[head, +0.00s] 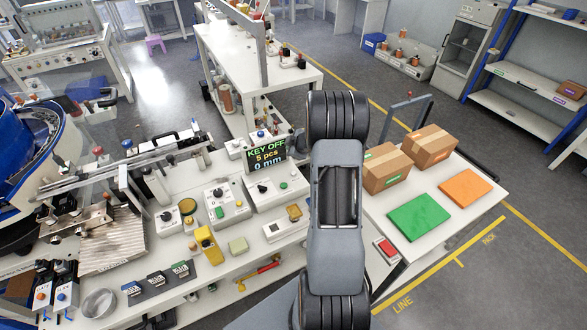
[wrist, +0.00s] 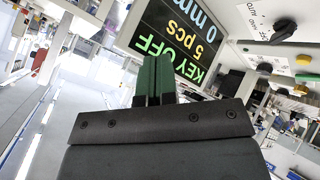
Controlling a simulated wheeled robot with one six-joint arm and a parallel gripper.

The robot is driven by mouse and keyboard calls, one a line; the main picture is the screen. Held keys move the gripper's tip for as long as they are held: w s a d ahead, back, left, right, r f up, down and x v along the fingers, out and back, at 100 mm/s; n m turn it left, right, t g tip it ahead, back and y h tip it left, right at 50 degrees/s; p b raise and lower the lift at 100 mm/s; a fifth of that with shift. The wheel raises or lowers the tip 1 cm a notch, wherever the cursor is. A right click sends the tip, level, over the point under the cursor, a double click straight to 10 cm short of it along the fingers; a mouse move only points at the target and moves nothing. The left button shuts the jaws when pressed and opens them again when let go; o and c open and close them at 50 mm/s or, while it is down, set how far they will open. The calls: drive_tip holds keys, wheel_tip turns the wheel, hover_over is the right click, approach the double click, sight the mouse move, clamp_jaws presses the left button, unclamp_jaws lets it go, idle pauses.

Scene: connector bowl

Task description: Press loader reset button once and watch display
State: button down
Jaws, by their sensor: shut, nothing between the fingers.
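The display (head: 265,155) stands at the back of the white bench and reads KEY OFF, 5 pcs, 0 mm. It also shows in the wrist view (wrist: 172,32), tilted and partly behind my fingers. I cannot read which button is the loader reset.
Another control box (head: 226,204) with knobs and a yellow-and-green piece stands left of the display's box. A yellow device (head: 208,244) lies in front. A side table right of my arm bears cardboard boxes (head: 386,168), a green mat (head: 418,215) and an orange mat (head: 465,187).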

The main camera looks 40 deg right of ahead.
drive_tip(key=shift+s+d+f+n+y, duration=0.1)
drive_tip(key=shift+s+f+n+y, duration=0.15)
drive_tip(key=shift+f, duration=0.4)
drive_tip(key=shift+f, duration=0.15)
drive_tip(key=b, duration=0.7)
hover_over(293, 174)
wheel_tip(293, 174, down, 6)
drive_tip(key=shift+w+f, duration=0.1)
drive_tip(key=shift+f, duration=0.1)
drive_tip(key=shift+f+b, duration=0.75)
drive_tip(key=shift+f, duration=0.3)
drive_tip(key=shift+f, duration=0.2)
idle(0.5)
drive_tip(key=shift+f, duration=0.2)
